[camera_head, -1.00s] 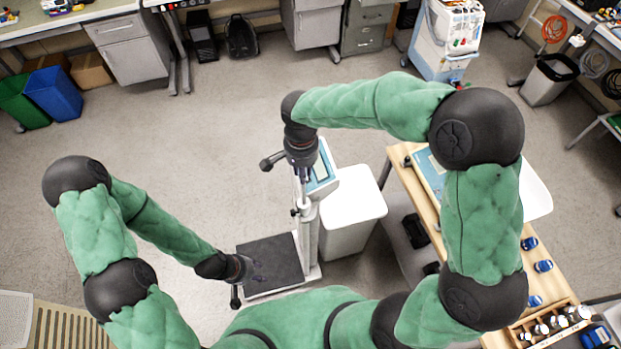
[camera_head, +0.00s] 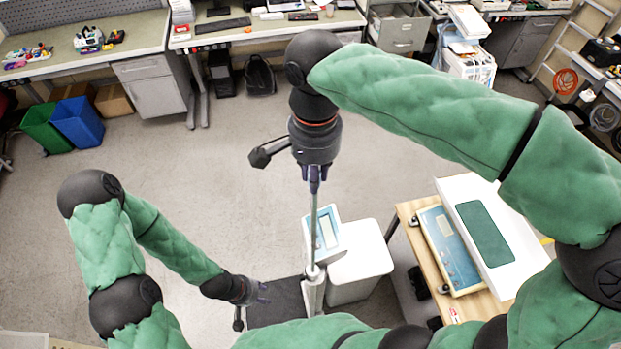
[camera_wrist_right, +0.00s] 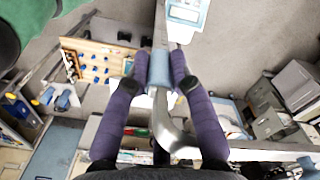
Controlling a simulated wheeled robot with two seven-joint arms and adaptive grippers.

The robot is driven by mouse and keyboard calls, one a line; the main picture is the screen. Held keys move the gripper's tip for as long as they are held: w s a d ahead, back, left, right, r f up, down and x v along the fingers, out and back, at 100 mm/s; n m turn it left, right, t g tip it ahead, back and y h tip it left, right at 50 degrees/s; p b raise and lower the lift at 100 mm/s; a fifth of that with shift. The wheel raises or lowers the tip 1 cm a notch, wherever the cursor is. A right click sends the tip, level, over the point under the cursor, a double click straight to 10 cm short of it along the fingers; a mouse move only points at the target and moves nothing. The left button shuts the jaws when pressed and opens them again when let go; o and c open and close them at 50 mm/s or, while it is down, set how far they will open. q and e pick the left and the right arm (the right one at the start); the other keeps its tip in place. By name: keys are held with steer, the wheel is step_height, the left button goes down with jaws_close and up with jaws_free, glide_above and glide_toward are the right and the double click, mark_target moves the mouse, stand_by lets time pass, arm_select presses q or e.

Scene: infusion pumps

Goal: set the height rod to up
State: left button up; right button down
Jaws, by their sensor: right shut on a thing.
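The scale with the height rod stands on the floor at the centre of the head view. Its slim metal height rod (camera_head: 314,228) sticks up well above the column (camera_head: 313,294) and the display head (camera_head: 323,234). My right gripper (camera_head: 314,186) is at the rod's top end, shut on it. In the right wrist view my purple fingers (camera_wrist_right: 159,70) close from both sides on the rod's light-blue sleeve, with a bent metal end beside it. The scale's dark platform (camera_head: 277,304) is partly hidden. My left gripper (camera_head: 259,294) hangs beside the platform, touching nothing I can make out; its fingers are too small to judge.
A white bin (camera_head: 361,265) stands right of the column. A wooden table (camera_head: 409,212) with a blue-and-white device (camera_head: 448,250) and a white box (camera_head: 520,238) is further right. Green (camera_head: 45,130) and blue (camera_head: 78,122) bins stand at far left. The floor at centre left is clear.

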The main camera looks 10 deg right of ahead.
step_height(320, 180, up, 12)
steer(key=shift+r, duration=0.1)
stand_by(0.4)
steer(key=c, duration=1.1)
jaws_free()
steer(key=shift+o, duration=0.2)
step_height(320, 180, up, 7)
steer(key=shift+r, duration=0.15)
